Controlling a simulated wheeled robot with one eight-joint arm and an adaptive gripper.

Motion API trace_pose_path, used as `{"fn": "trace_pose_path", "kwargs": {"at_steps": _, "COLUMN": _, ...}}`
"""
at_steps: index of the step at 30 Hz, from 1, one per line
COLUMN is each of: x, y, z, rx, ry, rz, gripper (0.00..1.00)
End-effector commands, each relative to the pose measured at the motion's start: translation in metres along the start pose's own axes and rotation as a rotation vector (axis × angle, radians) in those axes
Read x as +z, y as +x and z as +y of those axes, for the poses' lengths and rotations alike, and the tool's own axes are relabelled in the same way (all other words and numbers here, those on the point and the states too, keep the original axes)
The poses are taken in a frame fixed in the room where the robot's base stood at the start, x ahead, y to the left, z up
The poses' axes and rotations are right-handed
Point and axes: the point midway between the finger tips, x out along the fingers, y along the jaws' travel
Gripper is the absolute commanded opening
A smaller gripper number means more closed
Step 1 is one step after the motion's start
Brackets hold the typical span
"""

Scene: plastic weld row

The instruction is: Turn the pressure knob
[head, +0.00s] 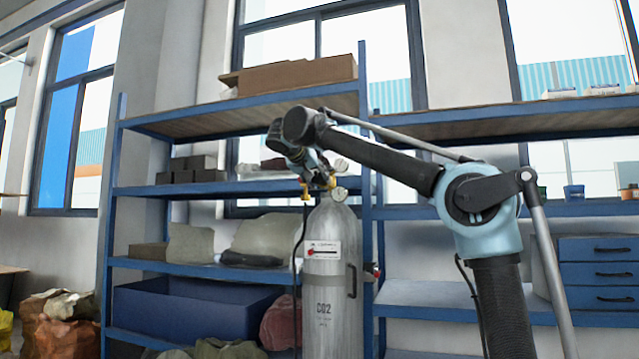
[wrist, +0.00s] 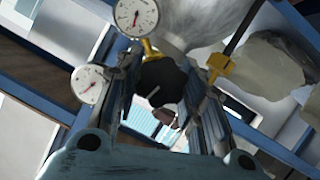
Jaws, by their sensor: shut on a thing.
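The black pressure knob (wrist: 160,82) sits between the two fingers of my gripper (wrist: 163,86) in the wrist view. The fingers are shut on it, one on each side. A pale line marks the knob's face. One round white gauge (wrist: 136,15) is above the knob and another gauge (wrist: 90,84) is to its left. In the head view my gripper (head: 320,176) is at the top of the grey CO2 cylinder (head: 323,260), by the brass regulator (head: 306,192). The knob is hidden there by my gripper and the fittings.
Blue shelving (head: 230,190) stands close behind the cylinder, with dark blocks (head: 190,170), sacks and a blue bin (head: 195,308). A brass fitting (wrist: 219,66) is close to the right finger in the wrist view. A black hose (head: 297,250) hangs down the cylinder's left side.

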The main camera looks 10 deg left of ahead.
Motion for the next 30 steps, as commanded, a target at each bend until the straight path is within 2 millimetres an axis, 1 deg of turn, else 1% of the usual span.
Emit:
{"fn": "trace_pose_path", "kwargs": {"at_steps": 2, "x": 0.0, "y": 0.0, "z": 0.0, "rx": -0.001, "ry": 0.0, "rz": 0.0, "gripper": 0.12}}
{"fn": "trace_pose_path", "kwargs": {"at_steps": 3, "x": 0.0, "y": 0.0, "z": 0.0, "rx": -0.001, "ry": 0.0, "rz": 0.0, "gripper": 0.45}}
{"fn": "trace_pose_path", "kwargs": {"at_steps": 5, "x": 0.0, "y": 0.0, "z": 0.0, "rx": -0.001, "ry": 0.001, "rz": 0.0, "gripper": 0.57}}
{"fn": "trace_pose_path", "kwargs": {"at_steps": 15, "x": 0.0, "y": -0.001, "z": 0.0, "rx": -0.001, "ry": 0.001, "rz": 0.0, "gripper": 0.57}}
{"fn": "trace_pose_path", "kwargs": {"at_steps": 19, "x": 0.0, "y": -0.009, "z": 0.0, "rx": -0.001, "ry": 0.001, "rz": 0.0, "gripper": 0.57}}
{"fn": "trace_pose_path", "kwargs": {"at_steps": 23, "x": 0.0, "y": -0.028, "z": -0.001, "rx": -0.003, "ry": 0.001, "rz": 0.001, "gripper": 0.57}}
{"fn": "trace_pose_path", "kwargs": {"at_steps": 30, "x": 0.0, "y": -0.075, "z": -0.001, "rx": -0.004, "ry": 0.0, "rz": 0.001, "gripper": 0.57}}
